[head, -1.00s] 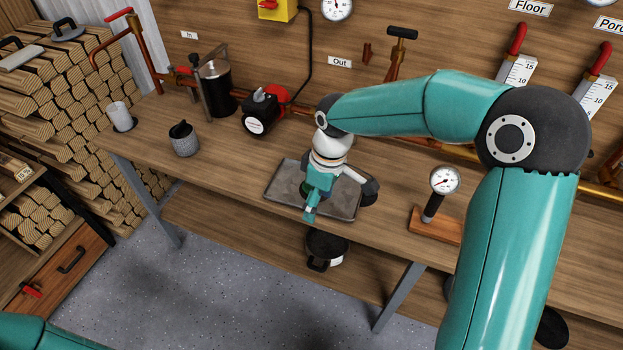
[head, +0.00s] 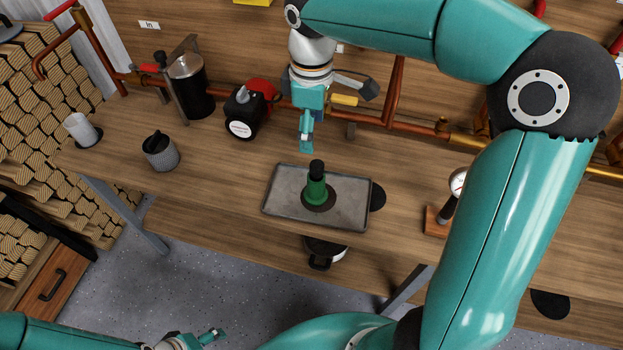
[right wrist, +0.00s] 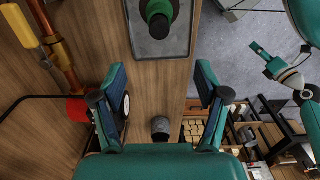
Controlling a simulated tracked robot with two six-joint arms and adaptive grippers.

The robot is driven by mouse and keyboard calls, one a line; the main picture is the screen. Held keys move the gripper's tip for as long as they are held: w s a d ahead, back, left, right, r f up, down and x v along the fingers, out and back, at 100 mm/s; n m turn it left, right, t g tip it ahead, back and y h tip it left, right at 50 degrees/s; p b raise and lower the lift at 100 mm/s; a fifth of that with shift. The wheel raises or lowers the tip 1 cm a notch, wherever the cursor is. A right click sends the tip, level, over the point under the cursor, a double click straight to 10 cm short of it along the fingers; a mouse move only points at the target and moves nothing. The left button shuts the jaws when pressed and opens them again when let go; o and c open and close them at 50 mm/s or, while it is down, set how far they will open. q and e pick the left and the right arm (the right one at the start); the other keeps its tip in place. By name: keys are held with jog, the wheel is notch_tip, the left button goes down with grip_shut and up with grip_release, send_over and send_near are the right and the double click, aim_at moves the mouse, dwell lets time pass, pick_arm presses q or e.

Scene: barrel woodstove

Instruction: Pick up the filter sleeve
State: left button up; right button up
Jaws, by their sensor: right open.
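Two things could be the filter sleeve, and I cannot tell which: a grey mesh-textured cylinder with a black top (head: 160,152), or a plain white cylinder (head: 80,130) on a black disc at the bench's left end. The grey cylinder also shows in the right wrist view (right wrist: 160,126). My right gripper (head: 307,145) is open and empty above the bench, behind the tray and right of both cylinders. Its two spread fingers show in the right wrist view (right wrist: 161,80). My left gripper (head: 205,340) is low at the front edge; its jaw opening is unclear.
A metal tray (head: 350,215) holds a green, black-topped piece (head: 316,188) standing upright. A black-and-red pump (head: 243,112), a dark canister (head: 190,88) and copper pipes (head: 400,118) line the back. Bench surface between the grey cylinder and tray is clear.

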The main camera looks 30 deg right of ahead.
aim_at(316, 164)
jog(key=f, duration=1)
jog(key=shift+s+d, duration=0.35)
jog(key=shift+s, duration=0.05)
jog(key=shift+f, duration=2.75)
jog(key=c, duration=1.2)
jog(key=shift+r, duration=0.2)
